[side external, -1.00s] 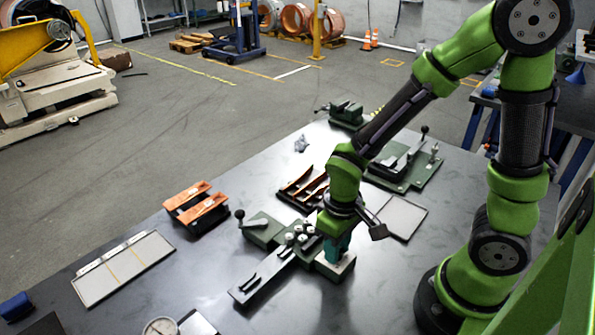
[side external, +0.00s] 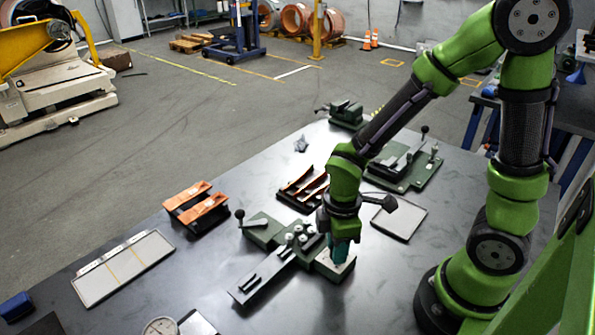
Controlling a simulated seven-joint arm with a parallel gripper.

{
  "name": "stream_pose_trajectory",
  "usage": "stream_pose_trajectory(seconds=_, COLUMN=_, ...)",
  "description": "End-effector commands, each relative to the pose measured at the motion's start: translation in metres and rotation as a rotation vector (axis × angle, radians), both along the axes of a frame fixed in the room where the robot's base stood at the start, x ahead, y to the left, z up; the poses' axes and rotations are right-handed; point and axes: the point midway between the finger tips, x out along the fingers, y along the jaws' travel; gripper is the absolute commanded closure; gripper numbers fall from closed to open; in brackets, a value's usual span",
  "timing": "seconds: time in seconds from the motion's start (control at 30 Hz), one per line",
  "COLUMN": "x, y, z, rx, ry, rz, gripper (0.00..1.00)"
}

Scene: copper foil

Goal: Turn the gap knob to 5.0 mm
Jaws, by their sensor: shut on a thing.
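A green bench device (side external: 264,229) stands near the middle of the dark table, with a black-ball lever, several small pale knobs and a long flat rail toward the front left. My gripper (side external: 340,258) points down at the right end of this device, over a green block with a pale top (side external: 325,266). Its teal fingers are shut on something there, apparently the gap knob. The fingers and wrist hide the knob, and no scale or gap reading can be made out.
Behind the device is a dark tray with orange-brown strips (side external: 303,189). An orange-topped rack (side external: 197,207) and a pale panel (side external: 124,267) lie to the left. A flat grey plate (side external: 400,218) and another green fixture (side external: 403,170) are to the right. A dial gauge (side external: 160,327) sits at the front.

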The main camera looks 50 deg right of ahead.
Motion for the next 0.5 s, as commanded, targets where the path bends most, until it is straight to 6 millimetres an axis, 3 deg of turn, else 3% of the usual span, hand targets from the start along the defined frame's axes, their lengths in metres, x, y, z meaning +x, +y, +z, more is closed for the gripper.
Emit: stream_pose_trajectory(seconds=0.5, x=0.0001, y=-0.0001, z=0.0005, rx=0.000, ry=0.000, rz=0.200, gripper=1.00)
